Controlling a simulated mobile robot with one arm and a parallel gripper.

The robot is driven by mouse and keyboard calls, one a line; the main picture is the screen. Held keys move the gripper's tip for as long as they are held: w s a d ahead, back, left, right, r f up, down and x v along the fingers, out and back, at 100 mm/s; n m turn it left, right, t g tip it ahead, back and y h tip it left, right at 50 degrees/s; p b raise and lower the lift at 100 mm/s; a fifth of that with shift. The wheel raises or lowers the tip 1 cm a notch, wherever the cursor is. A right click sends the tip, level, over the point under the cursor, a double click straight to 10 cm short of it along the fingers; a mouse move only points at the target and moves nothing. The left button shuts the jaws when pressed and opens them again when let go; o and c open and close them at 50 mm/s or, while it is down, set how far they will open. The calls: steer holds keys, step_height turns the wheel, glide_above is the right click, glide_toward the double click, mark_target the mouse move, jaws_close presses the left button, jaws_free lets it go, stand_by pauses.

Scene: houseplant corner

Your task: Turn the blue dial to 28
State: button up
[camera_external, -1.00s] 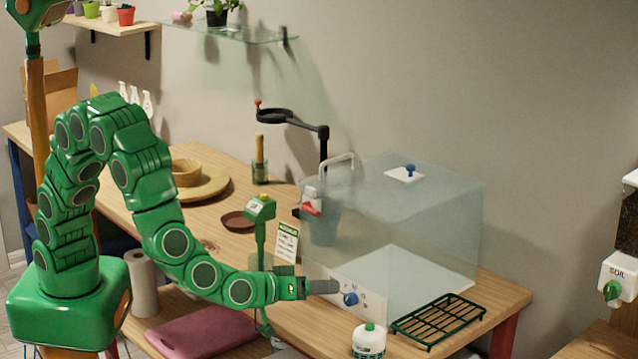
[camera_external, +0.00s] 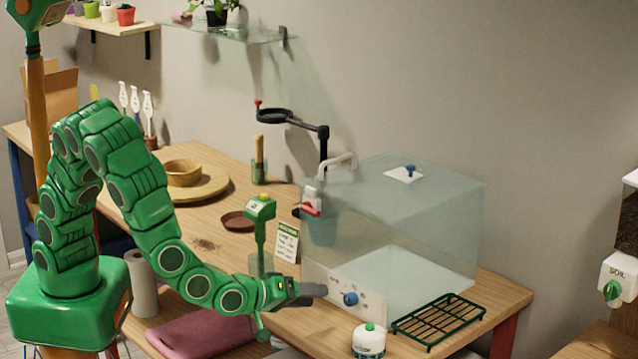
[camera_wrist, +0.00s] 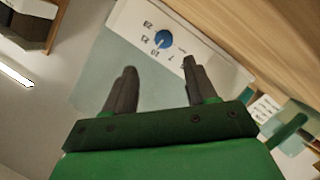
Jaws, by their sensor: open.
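The blue dial (camera_external: 350,298) sits on the white front panel (camera_external: 328,288) of a clear glass box (camera_external: 420,215). In the wrist view the dial (camera_wrist: 163,39) is ringed by printed numbers, and its white mark is too small to read surely. My gripper (camera_external: 318,290) is just left of the dial in the external view. In the wrist view my gripper (camera_wrist: 157,78) has its two grey fingers apart, with nothing between them. The dial lies ahead of the fingertips, between their lines, and looks untouched.
A green handled tool (camera_external: 260,225) and a small printed card (camera_external: 287,242) are behind my gripper. A black ring arm (camera_external: 290,118) rises behind the box.

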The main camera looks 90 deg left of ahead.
mark_target(346, 301)
steer(key=shift+f, duration=0.6)
steer(key=shift+x, duration=3.85)
steer(key=shift+c, duration=0.3)
jaws_close()
